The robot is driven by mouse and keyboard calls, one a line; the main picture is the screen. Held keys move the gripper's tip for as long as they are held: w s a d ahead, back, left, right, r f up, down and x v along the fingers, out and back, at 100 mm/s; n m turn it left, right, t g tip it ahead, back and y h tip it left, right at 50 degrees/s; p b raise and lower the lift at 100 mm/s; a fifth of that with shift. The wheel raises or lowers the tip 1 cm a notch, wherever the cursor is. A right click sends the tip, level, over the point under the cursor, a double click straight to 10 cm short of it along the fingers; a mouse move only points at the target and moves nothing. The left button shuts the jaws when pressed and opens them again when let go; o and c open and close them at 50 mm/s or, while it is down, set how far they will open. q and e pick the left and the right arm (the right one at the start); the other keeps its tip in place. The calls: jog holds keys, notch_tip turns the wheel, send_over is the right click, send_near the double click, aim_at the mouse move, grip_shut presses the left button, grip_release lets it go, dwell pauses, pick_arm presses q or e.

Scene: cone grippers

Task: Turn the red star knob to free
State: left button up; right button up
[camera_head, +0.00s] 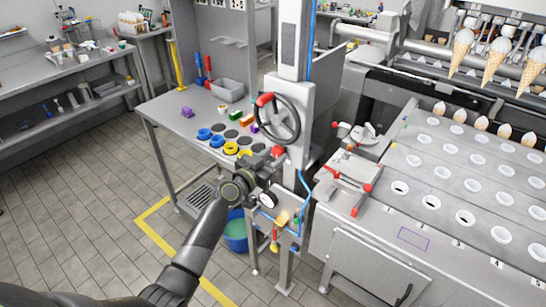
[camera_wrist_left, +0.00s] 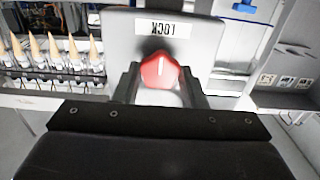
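The red star knob (camera_wrist_left: 160,72) sits on a grey panel in the left wrist view. A white mark on it points up in the picture, toward an upside-down LOCK label (camera_wrist_left: 165,29). In the head view the red knob (camera_head: 277,151) shows at the end of my left gripper (camera_head: 268,162). In the left wrist view my left gripper's dark fingers (camera_wrist_left: 161,82) stand on either side of the knob, close against its edges. They appear shut on it. No FREE label shows. My right gripper is not in view.
A black handwheel (camera_head: 297,118) with a red grip is just above the knob on the grey column. A steel table (camera_head: 170,122) with coloured rings stands to the left. A blue bucket (camera_head: 235,236) is below. A steel machine bed (camera_head: 455,190) stands to the right.

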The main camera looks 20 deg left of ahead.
pick_arm(q)
jog(key=c, duration=0.4)
jog(key=shift+c, duration=0.2)
jog(key=shift+n, duration=0.3)
jog(key=n+b, duration=0.1)
jog(key=n, duration=0.1)
jog(key=shift+f+n, duration=0.1)
jog(key=shift+n, duration=0.3)
jog(key=n, duration=0.4)
jog(key=shift+n, duration=0.3)
jog(key=n, duration=0.4)
jog(key=n+p, duration=0.1)
jog(key=n, duration=0.5)
